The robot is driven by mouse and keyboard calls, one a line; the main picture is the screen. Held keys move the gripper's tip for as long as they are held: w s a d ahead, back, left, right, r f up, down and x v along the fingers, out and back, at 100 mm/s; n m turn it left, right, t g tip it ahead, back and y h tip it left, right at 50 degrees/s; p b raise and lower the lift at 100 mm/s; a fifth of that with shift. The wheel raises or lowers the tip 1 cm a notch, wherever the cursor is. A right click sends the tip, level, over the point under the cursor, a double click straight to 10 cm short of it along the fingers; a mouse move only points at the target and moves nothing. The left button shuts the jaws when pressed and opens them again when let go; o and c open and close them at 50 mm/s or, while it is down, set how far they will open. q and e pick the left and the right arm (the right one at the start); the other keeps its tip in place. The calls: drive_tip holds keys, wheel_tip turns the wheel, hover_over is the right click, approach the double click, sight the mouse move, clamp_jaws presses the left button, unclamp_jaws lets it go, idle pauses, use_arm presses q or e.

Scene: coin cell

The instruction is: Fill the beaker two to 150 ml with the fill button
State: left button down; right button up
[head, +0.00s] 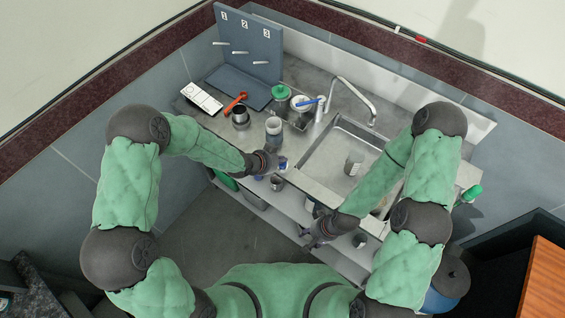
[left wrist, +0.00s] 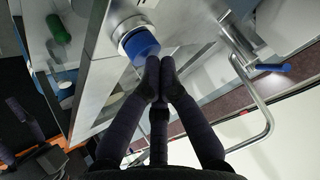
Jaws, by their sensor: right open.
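A blue button (left wrist: 139,43) on a round white base sits near the counter edge in the left wrist view; it also shows small in the head view (head: 283,163). My left gripper (left wrist: 161,66) has its fingertips together close beside the button; I cannot tell whether they touch it. In the head view my left gripper (head: 272,163) is at the counter's front edge. A clear beaker (head: 354,164) stands in the sink; its number and level are too small to read. My right gripper (head: 316,234) is open near the front edge, below the sink.
A curved faucet (head: 352,92) rises behind the sink (head: 325,169). A glass container (head: 273,128), a dark cup (head: 240,116) and a green-lidded jar (head: 281,93) stand on the counter left of it. A grey numbered peg panel (head: 250,40) stands at the back left.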

use_arm(q)
drive_tip(key=shift+f, duration=0.35)
idle(2.9)
drive_tip(key=shift+r, duration=0.1)
idle(3.5)
drive_tip(key=shift+r+p, duration=0.35)
drive_tip(key=shift+r, duration=0.5)
